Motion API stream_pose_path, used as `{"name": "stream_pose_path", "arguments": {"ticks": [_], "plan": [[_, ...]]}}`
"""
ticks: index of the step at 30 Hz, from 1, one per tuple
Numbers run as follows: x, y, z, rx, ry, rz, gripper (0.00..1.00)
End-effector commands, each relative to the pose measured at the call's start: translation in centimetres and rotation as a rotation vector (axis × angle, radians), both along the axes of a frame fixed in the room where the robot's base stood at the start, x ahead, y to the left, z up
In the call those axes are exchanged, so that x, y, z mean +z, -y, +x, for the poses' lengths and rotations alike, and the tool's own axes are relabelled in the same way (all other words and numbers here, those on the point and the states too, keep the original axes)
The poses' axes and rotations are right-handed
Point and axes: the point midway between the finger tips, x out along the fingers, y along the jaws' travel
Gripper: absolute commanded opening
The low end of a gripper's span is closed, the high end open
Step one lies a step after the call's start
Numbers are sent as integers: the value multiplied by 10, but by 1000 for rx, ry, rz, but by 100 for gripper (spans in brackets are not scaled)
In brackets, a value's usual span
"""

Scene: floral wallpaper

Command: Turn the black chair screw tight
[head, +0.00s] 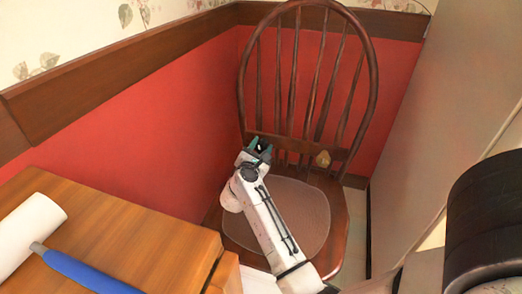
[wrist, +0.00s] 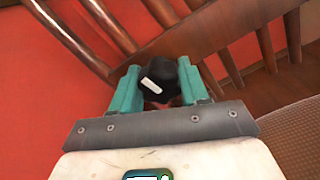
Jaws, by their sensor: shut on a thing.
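The black chair screw (wrist: 172,76) is a dark knob with a short white mark on its face, at the lower part of the chair back. My gripper (wrist: 158,84) has its two teal fingers on either side of the screw and is shut on it. In the head view my gripper (head: 260,150) is at the left of the chair's lower back rail, and the screw shows there only as a small dark spot between the fingers. The brown wooden chair (head: 308,10) has a spindle back and a seat with a pad (head: 305,205). The screw's shaft is mostly hidden.
A tan knob (head: 322,159) sits on the rail to the right of my gripper. A wooden table (head: 130,225) with a white roll (head: 30,232) and a blue-handled thing (head: 85,272) stands at the left. A red wall (head: 150,120) is close behind and left of the chair.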

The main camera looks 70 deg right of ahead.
Motion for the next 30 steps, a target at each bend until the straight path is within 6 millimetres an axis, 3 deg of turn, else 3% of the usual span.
{"name": "stream_pose_path", "arguments": {"ticks": [17, 18, 25, 30], "plan": [[-5, 0, -1, -1, 31, 10, 14], [-5, 0, -1, -1, 30, 10, 45], [-3, 0, 0, 0, 33, 7, 67], [-2, 0, 0, 0, 33, 6, 69]]}}
